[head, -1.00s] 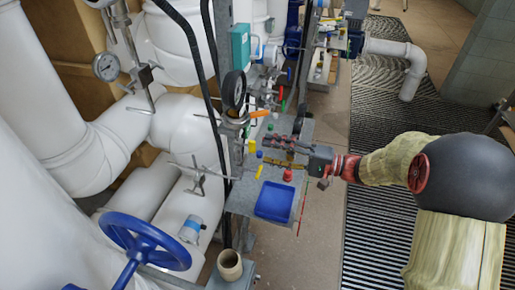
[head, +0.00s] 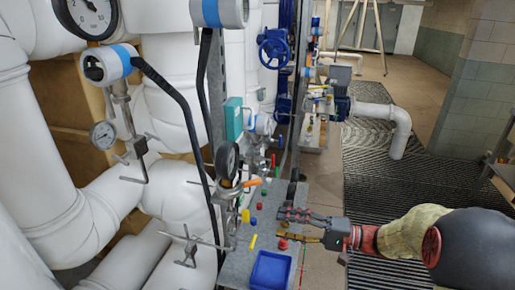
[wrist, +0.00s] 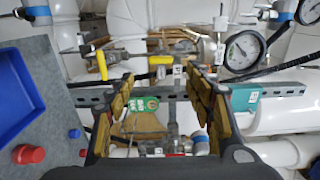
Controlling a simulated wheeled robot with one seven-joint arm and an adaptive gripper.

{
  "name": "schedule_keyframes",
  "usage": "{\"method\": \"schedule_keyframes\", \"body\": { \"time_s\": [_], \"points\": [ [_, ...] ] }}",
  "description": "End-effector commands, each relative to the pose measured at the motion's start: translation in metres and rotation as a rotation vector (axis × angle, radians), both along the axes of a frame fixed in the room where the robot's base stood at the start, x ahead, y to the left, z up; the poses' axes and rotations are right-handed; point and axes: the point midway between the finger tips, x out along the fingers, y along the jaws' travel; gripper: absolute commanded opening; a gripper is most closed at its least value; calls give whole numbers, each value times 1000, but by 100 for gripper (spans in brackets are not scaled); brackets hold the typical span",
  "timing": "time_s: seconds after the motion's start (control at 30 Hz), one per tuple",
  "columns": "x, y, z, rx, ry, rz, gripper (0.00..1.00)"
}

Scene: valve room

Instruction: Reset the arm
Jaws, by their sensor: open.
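My gripper (head: 284,225) reaches in from the right of the head view, over the grey metal shelf (head: 237,268). Its two fingers are spread apart and point left toward the pipes. In the wrist view, my gripper (wrist: 160,100) shows both fingers wide apart with nothing between them. A blue tray (head: 271,270) lies on the shelf below the gripper in the head view. A red knob-like piece (head: 283,244) is just below the fingers. It also shows in the wrist view (wrist: 28,154), near the blue tray (wrist: 14,90).
White pipes (head: 35,150) and gauges (head: 104,135) fill the left. A black cable (head: 185,115) hangs before them. A blue valve wheel (head: 273,48) is farther back. Dark floor grating (head: 375,170) lies open beyond the arm, with a tiled wall (head: 480,80) at the right.

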Motion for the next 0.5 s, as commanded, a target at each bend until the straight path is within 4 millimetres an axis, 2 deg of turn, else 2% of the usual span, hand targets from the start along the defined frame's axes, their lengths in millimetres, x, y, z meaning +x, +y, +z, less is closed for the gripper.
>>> {"method": "schedule_keyframes", "body": {
  "time_s": [0.07,0.17,0.3,0.4,0.5],
  "points": [
    [2,-1,-2,6,42,-7,53],
    [-6,1,-29,-38,181,4,53],
    [-51,5,-80,-194,433,57,53],
    [-91,2,-99,-372,558,88,53],
    [-131,-8,-107,-591,625,101,53]
  ]
}}
